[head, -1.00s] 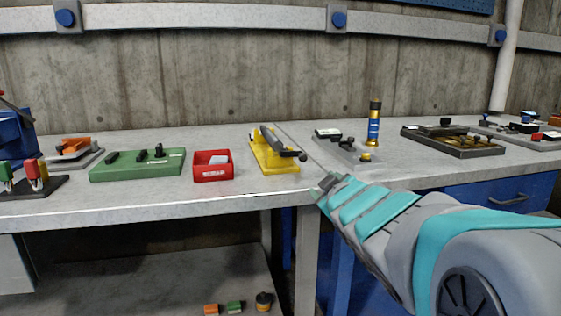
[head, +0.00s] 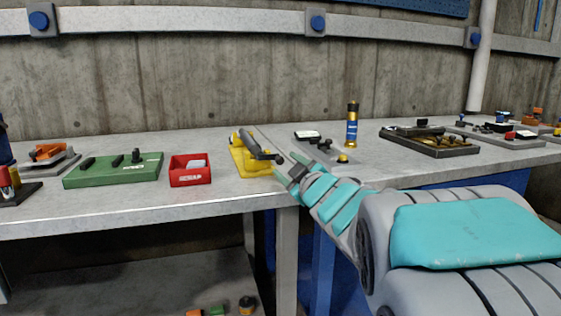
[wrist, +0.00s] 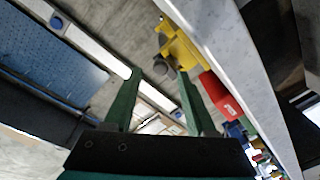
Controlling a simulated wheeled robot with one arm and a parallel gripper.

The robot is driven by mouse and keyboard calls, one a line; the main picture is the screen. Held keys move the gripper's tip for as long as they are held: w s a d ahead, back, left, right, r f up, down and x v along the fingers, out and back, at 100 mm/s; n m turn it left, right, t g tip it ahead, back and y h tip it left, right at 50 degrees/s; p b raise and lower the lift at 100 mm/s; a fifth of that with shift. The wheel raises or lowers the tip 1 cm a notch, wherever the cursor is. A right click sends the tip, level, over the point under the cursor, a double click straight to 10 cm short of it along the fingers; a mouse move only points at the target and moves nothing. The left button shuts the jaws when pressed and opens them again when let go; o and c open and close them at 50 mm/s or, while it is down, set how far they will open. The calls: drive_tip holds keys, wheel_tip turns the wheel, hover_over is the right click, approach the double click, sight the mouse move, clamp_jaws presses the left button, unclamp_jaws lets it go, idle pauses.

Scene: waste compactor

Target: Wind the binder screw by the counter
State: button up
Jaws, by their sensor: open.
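A yellow device (head: 247,158) with a dark grey lever-like bar and a black round knob (head: 279,158) stands near the bench's front edge. I cannot tell for sure that it is the binder screw. My gripper (head: 287,170) is just right of and in front of it, close to the knob, in the head view. In the wrist view my gripper (wrist: 160,75) is open, with nothing held between its green fingers. The yellow device (wrist: 183,48) and its dark knob (wrist: 161,67) lie beyond the fingertips there. No counter can be picked out with certainty.
A red box (head: 190,171) and a green block with black knobs (head: 112,171) stand left on the grey bench (head: 140,203). Right are a grey plate with a white-faced box (head: 307,135), a blue-gold cylinder (head: 352,125) and a dark tray (head: 429,140).

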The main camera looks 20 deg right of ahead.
sight(281, 161)
drive_tip(key=shift+w+a, duration=0.15)
drive_tip(key=shift+w, duration=1.1)
drive_tip(key=shift+w+a, duration=0.1)
drive_tip(key=shift+w, duration=1.15)
clamp_jaws()
